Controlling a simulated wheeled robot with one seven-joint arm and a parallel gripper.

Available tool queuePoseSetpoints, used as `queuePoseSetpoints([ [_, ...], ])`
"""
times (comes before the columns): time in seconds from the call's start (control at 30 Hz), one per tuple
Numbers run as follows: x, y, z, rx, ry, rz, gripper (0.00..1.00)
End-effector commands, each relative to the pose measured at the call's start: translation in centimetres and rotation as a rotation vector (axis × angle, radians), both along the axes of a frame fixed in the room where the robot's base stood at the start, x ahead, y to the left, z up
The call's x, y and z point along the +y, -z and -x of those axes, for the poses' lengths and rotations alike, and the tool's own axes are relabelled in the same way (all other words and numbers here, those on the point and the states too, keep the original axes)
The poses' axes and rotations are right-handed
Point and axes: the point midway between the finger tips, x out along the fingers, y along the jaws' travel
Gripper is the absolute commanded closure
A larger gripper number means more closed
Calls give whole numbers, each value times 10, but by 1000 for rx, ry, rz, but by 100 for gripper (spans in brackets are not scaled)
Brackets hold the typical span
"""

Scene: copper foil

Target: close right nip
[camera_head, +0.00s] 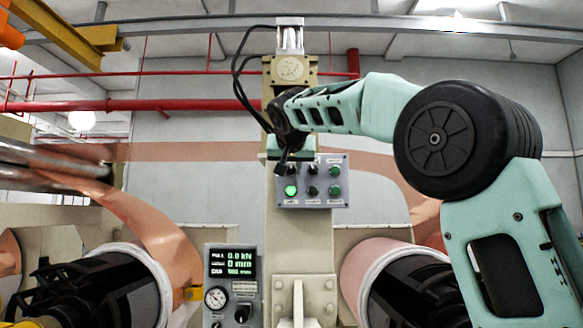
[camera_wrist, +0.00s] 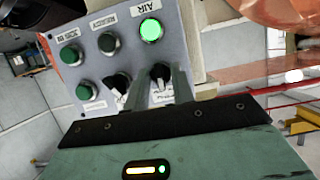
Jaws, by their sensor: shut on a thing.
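A grey control panel (camera_head: 313,203) is mounted on the central cream column; it also fills much of the wrist view (camera_wrist: 190,55), upside down. It has a row of buttons and a row with two black selector knobs and a green button. My gripper (camera_wrist: 160,85) has its fingers closed around the black knob (camera_wrist: 160,71) beside the lit green AIR button (camera_wrist: 150,30). The other knob (camera_wrist: 117,82) stands apart from the fingers. The knob labels are too small or covered to read. In the head view my gripper (camera_head: 282,165) covers the panel's upper left.
Two large rolls, left (camera_head: 150,262) and right (camera_head: 365,270), flank the column. Copper foil (camera_head: 150,222) runs down to the left one. A display box (camera_head: 232,290) shows 0.0 kN and 0 mm. A red pipe (camera_head: 190,104) crosses behind.

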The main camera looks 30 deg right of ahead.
Motion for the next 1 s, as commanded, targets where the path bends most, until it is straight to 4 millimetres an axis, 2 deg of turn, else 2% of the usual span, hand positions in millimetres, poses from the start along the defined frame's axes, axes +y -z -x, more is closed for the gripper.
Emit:
queuePoseSetpoints([
  [0.5,3,2,-2,240,-1,351,98],
  [1.0,3,2,-2,320,-1,470,98],
])
